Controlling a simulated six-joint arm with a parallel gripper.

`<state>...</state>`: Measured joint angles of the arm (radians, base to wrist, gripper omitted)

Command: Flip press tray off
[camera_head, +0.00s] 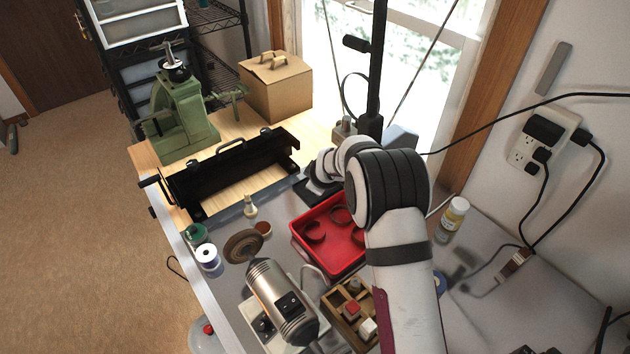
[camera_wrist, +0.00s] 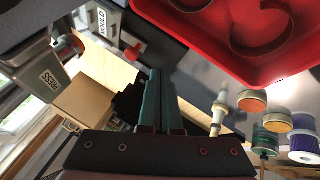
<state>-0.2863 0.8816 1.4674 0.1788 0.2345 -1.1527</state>
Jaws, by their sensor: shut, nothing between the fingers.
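A pale grey box labelled PRESS (camera_wrist: 50,78) shows at the left of the wrist view, with a red-tipped knob beside it. A second box labelled MOULD (camera_wrist: 103,20) stands near it, also with a red-tipped knob (camera_wrist: 136,51). Whether either knob is set on or off cannot be told. My gripper (camera_wrist: 160,74) is shut and empty, its teal fingers together, to the right of the PRESS box in the wrist view. In the head view my arm hides much of this area. No separate thing is clearly marked as the press tray.
A black metal trough (camera_head: 225,172) lies on the wooden board near a green press (camera_head: 180,115) and a cardboard box (camera_head: 275,88). A red tray (camera_head: 340,258) with dark rings sits beside my arm. A polishing motor (camera_head: 278,297) and spools stand in front.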

